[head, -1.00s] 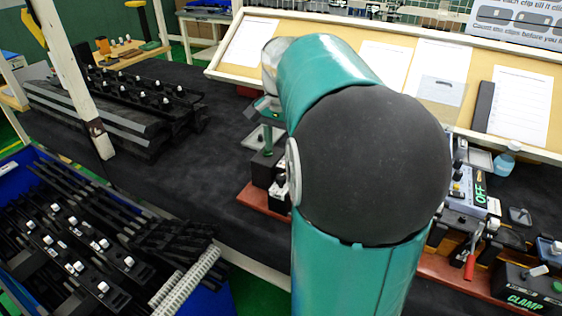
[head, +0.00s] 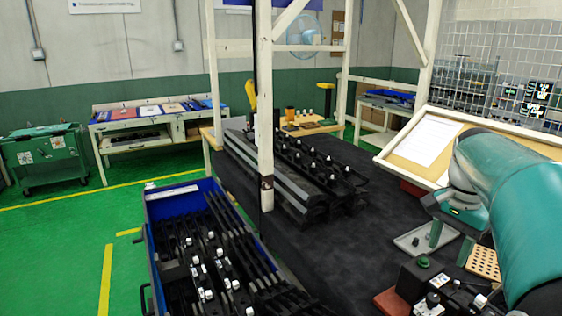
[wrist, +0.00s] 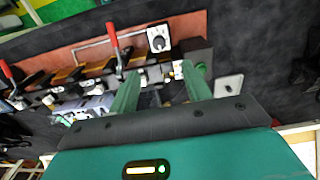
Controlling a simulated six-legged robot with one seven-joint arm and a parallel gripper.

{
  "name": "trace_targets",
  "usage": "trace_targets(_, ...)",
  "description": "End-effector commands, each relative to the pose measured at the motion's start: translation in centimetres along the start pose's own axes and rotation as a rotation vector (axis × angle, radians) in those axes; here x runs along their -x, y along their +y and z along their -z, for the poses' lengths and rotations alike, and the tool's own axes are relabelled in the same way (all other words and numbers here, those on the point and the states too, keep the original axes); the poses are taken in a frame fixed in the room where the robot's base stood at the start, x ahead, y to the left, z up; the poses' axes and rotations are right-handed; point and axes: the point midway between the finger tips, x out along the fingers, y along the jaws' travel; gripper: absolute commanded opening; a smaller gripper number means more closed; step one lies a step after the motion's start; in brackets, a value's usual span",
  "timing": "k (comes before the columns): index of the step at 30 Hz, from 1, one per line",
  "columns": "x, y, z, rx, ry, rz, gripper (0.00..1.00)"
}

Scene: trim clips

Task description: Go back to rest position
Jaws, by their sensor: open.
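My gripper (head: 450,243) shows at the right of the head view, pointing down from my teal arm. In the wrist view my gripper (wrist: 160,72) has its two green fingers spread apart, with nothing seen held between them. Beyond the fingers lies a reddish-brown fixture board (wrist: 90,58) with clamps and a small white dial box (wrist: 158,38). How far the fingertips are above the board and bench is hard to tell.
A dark bench (head: 335,240) carries stacked black trim pieces (head: 290,175). A blue bin (head: 175,203) of black parts stands left of it. A tilted notice board (head: 410,165) stands behind. Green floor (head: 50,250) is clear at left.

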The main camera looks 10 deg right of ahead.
Motion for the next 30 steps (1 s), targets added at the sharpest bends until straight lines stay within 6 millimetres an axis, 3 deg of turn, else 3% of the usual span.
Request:
trace_targets(5,0.4,-1.5,-5.7,0.201,0.073,0.038,0.48)
trace_targets(9,-0.1,-2.1,-11.9,0.440,0.156,0.089,0.48)
trace_targets(18,-3.5,-0.4,-23.2,0.940,0.329,0.221,0.48)
trace_targets(24,-5.9,1.1,-27.2,1.154,0.405,0.289,0.48)
trace_targets(30,-6.5,1.4,-27.9,1.197,0.421,0.302,0.48)
